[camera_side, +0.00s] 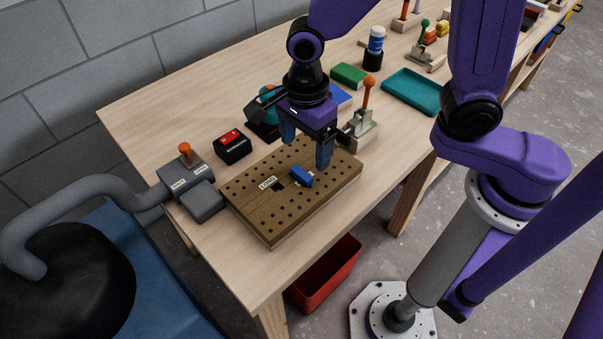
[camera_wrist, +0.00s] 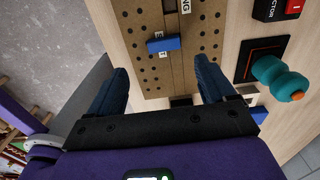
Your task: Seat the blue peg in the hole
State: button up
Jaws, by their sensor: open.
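The blue peg (camera_side: 301,176) is a short block that appears to lie on its side on the brown perforated board (camera_side: 245,204). It also shows in the wrist view (camera_wrist: 163,45), crosswise, with pale labels partly showing beside it. A dark square hole (camera_side: 279,187) shows in the board between the peg and a white label reading LONG (camera_side: 267,183). My gripper (camera_side: 306,150) is open and empty, pointing down over the board. In the wrist view its fingertips (camera_wrist: 160,70) stand wide apart, with the peg beyond them and touching neither.
A red-and-black switch box (camera_side: 232,146) and a grey box with an orange-knobbed lever (camera_side: 184,165) stand left of the board. A metal fixture with an orange-topped handle (camera_side: 368,93) stands close behind it at right. A teal tray (camera_side: 412,92) lies farther back.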

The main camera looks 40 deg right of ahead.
aim_at(299, 174)
jog(key=shift+w+a+f, duration=0.1)
jog(key=shift+f, duration=1.1)
jog(key=shift+w+a+f, duration=0.15)
jog(key=shift+f, duration=1.05)
jog(key=shift+w+a+f, duration=0.1)
jog(key=shift+f, duration=1.1)
jog(key=c, duration=1.2)
jog(key=shift+r, duration=0.1)
jog(key=shift+r, duration=0.45)
notch_tip(299, 174, up, 2)
jog(key=shift+r, duration=0.1)
jog(key=s+d+r, duration=0.7)
jog(key=s+r, duration=0.2)
jog(key=s, duration=0.2)
jog(key=shift+s+d+r, duration=0.3)
jog(key=shift+d+r, duration=0.05)
